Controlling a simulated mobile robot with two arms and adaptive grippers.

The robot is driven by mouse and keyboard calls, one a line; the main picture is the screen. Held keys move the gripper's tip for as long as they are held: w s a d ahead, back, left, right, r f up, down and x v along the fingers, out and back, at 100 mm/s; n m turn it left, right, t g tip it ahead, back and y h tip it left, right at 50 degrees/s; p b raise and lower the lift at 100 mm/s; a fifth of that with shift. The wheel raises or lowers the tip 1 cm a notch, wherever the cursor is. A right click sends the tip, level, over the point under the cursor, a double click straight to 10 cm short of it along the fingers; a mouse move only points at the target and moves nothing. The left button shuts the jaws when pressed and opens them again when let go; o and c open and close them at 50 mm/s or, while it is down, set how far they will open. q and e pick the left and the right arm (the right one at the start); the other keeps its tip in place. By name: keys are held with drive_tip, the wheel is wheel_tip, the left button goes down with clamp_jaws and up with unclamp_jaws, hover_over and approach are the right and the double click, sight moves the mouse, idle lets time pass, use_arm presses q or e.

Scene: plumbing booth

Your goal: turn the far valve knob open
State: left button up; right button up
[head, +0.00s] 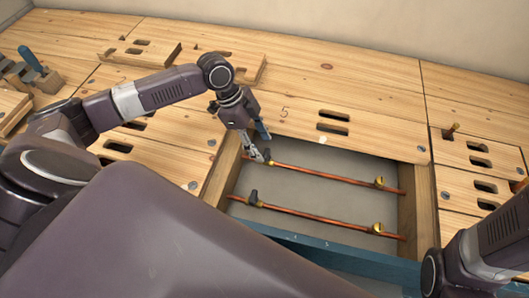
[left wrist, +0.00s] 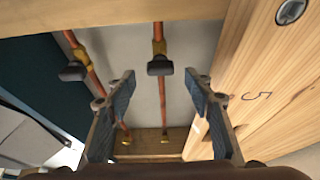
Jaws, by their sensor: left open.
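The far valve knob (head: 267,154) is a small black handle on a brass fitting at the left end of the far copper pipe (head: 325,175). In the left wrist view the far valve knob (left wrist: 160,66) lies centred, just above the gap between the fingertips. My left gripper (head: 259,156) points down at this knob and partly covers the pipe's left end. In the left wrist view the left gripper (left wrist: 160,82) is open, its fingers apart with nothing between them; contact with the knob cannot be told. My right gripper is out of view.
The near pipe (head: 315,216) runs alongside with its own black knob (head: 253,197). Brass fittings (head: 379,182) sit at the pipes' right ends. Wooden panels (head: 300,120) and side walls frame the recess; a blue edge (head: 330,250) bounds its front. A blue-handled tool (head: 30,58) is far left.

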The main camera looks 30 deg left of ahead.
sight(266, 152)
use_arm(q)
drive_tip(key=shift+b+x, duration=0.75)
drive_tip(key=shift+x, duration=0.8)
